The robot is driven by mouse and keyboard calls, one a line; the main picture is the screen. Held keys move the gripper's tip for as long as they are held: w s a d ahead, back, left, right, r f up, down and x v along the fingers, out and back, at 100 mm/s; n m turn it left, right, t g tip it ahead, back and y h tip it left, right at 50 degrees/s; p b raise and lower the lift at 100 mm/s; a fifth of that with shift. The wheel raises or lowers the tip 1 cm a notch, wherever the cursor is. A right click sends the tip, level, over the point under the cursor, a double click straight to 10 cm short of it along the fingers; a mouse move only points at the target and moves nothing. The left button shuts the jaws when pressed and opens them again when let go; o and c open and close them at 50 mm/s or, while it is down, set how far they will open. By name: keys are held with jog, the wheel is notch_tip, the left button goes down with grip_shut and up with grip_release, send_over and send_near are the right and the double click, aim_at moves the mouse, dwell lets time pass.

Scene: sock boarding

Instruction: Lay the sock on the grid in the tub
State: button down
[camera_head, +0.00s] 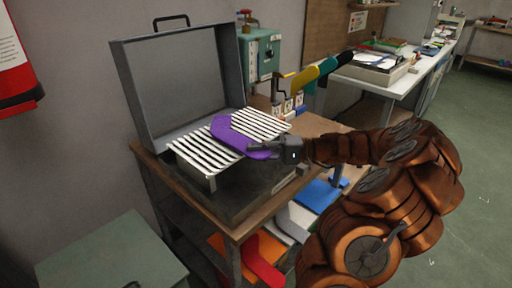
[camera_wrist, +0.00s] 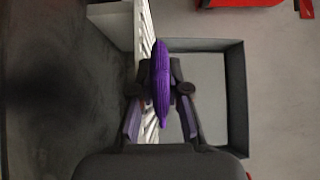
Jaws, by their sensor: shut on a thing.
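The grid sits raised in the dark tub (camera_head: 236,196), whose tall grey lid (camera_head: 180,82) stands open behind. My gripper (camera_head: 256,147) is shut on the sock's near end, just at the grid's right edge. In the wrist view the sock (camera_wrist: 161,85) shows edge-on between the fingers (camera_wrist: 160,90), with the grid (camera_wrist: 148,30) behind it. Whether the whole sock touches the grid is hard to tell.
The tub stands on a wooden-topped bench (camera_head: 312,126) with coloured flat shapes on the shelves below, including a red one (camera_head: 263,262). A green-topped table (camera_head: 110,254) is at front left.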

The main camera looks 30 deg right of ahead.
jog(key=shift+f, duration=0.15)
jog(key=c, duration=1.1)
grip_release()
jog(key=shift+o, duration=0.4)
jog(key=o, duration=0.3)
jog(key=shift+f+b, duration=0.5)
jog(key=shift+f, duration=0.1)
jog(key=shift+v, duration=4)
